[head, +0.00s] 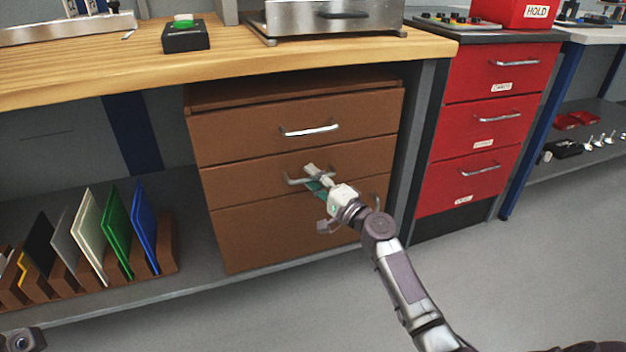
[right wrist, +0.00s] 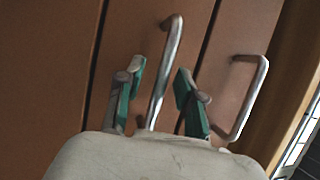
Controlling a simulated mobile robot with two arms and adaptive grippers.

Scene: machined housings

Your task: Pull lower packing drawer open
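The brown drawer cabinet (head: 240,190) stands under the wooden bench, its stacked drawer fronts flush. The top drawer has a bar handle (head: 310,131). The front below it has a handle (head: 296,181), partly covered by my right gripper (head: 314,178). In the right wrist view, my right gripper (right wrist: 157,92) is open, with green-padded fingers on either side of this handle (right wrist: 168,65); gaps show between bar and pads. Another handle (right wrist: 258,95) is to the right there. The bottom front (head: 245,240) is partly hidden by my arm; I cannot make out a handle on it.
A red drawer cabinet (head: 490,135) stands to the right. Upright coloured panels (head: 115,228) sit in a rack on the lower shelf at left. The bench top (head: 100,70) holds a green-button box (head: 186,36). The grey floor (head: 520,290) in front is clear.

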